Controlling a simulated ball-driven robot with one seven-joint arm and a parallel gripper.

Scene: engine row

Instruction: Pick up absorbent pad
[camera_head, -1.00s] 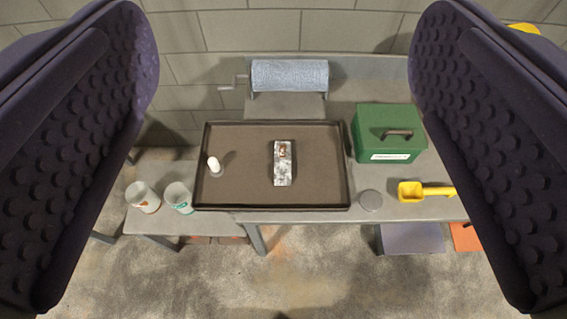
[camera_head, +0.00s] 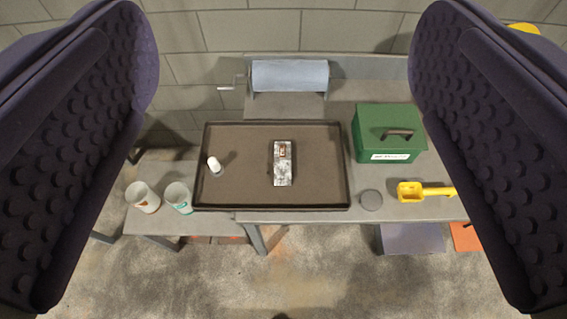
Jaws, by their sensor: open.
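My gripper (camera_head: 283,150) is open and empty, its two dark studded fingers wide apart at the left and right of the view. Between them, farther off, a dark-rimmed tray (camera_head: 320,190) stands on the grey bench. A mottled grey-white rectangular piece (camera_head: 283,176) lies near the tray's middle, with a small copper-brown item (camera_head: 283,151) at its upper end. A light blue roll (camera_head: 290,75) sits on a cranked holder behind the tray. I cannot tell for certain which of these is the absorbent pad. Neither finger touches any of them.
A small white upright item (camera_head: 214,165) stands at the tray's left. Two cups (camera_head: 143,196) (camera_head: 178,197) stand on a lower surface left. A green box (camera_head: 380,125), grey disc (camera_head: 371,200) and yellow scoop (camera_head: 412,192) sit right. A block wall (camera_head: 240,30) rises behind.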

